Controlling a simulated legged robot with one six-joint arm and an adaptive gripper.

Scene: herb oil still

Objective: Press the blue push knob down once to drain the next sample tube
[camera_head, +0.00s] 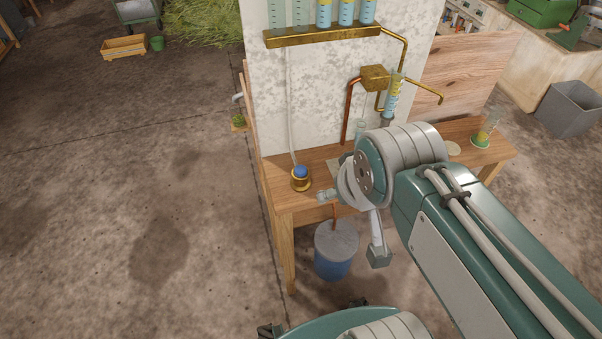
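The blue push knob (301,171) sits in a brass collar near the front left corner of the wooden table. It stands upright, and a clear hose runs from it up the pale wall panel. Several sample tubes (345,12) with blue and yellow liquid stand in a brass rail at the top, and two at its left look empty. My arm's wrist is over the table, right of the knob and apart from it. A pale link with a dark block, perhaps a finger of my gripper (378,255), hangs below the wrist. The fingertips cannot be made out clearly.
A blue bucket (334,262) stands below the front edge.

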